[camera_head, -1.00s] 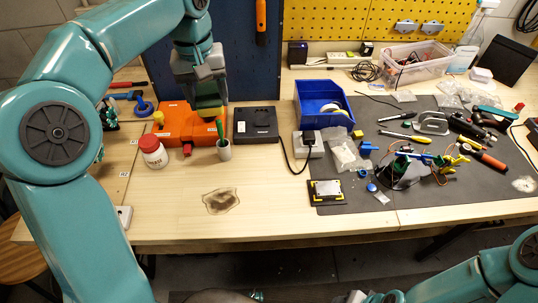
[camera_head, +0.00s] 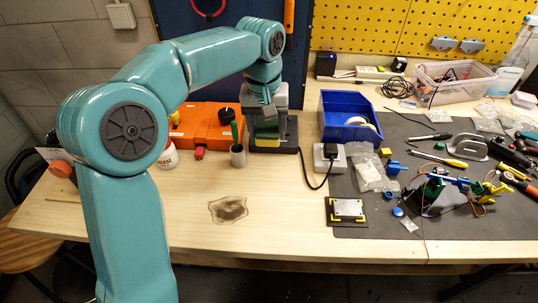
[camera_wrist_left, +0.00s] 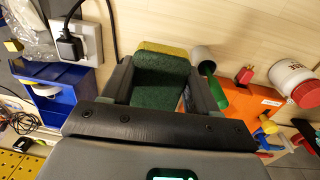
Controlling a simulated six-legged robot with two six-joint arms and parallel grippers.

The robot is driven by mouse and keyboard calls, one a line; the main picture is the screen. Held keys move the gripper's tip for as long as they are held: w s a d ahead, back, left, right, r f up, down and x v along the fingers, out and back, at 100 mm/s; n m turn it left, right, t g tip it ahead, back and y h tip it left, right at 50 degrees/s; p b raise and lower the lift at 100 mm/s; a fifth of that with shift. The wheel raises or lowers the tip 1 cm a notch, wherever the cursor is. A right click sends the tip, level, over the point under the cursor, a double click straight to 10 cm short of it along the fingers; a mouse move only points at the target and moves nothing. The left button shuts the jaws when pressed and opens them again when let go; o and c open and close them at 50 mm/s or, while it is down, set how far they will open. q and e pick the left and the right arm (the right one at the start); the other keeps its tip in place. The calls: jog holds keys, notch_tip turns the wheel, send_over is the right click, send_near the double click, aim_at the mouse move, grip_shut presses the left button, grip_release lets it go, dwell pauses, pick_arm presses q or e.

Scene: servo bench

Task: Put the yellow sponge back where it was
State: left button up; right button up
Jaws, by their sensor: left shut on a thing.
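The yellow sponge (camera_head: 267,131) has a dark green scouring side. My left gripper (camera_head: 268,138) is shut on it at the black flat box (camera_head: 291,150), which is mostly hidden behind the gripper. Whether the sponge touches the box I cannot tell. In the left wrist view the sponge (camera_wrist_left: 160,82) sits between the two fingers (camera_wrist_left: 160,88), green face towards the camera, with its yellow layer along the far edge. My right gripper is out of view.
A small white cup (camera_head: 238,156) with a green-handled tool stands just left of the gripper. An orange case (camera_head: 205,120) and a white jar (camera_head: 168,157) are further left. A white socket block (camera_head: 328,160) and blue bin (camera_head: 349,118) are right. Bare wood with a dark stain (camera_head: 229,208) lies in front.

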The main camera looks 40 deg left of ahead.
pick_arm(q)
notch_tip(320, 180, down, 8)
jog(key=shift+w+r, duration=0.1)
jog(key=shift+w, duration=0.05)
jog(key=shift+b, duration=0.3)
jog(key=shift+f, duration=0.3)
jog(key=o, duration=0.9)
jog(key=shift+o, duration=0.2)
